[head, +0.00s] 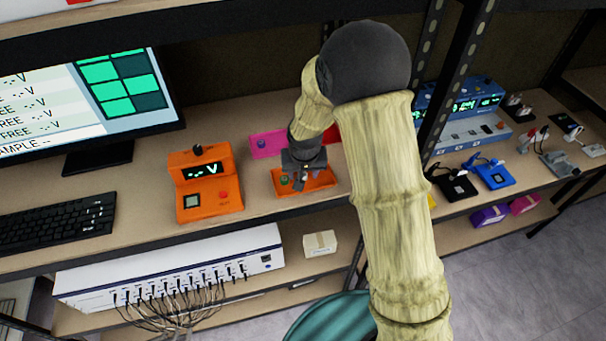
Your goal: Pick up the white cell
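My gripper (304,181) points down over an orange tray (325,182) on the bench. Its dark fingers are small in the head view and I cannot tell whether they are open or shut. A small green cell (284,180) sits at the left part of the orange tray, just left of my gripper. A magenta tray (275,151) with a small purple cell (261,143) lies behind the orange tray, and a red tray (332,134) is partly hidden by my arm.
An orange meter (207,190) stands left of the trays, with a keyboard (58,220) and monitor further left. A dark shelf post (455,85) rises right of my arm. Blue equipment (465,115) and small black and blue holders stand beyond it.

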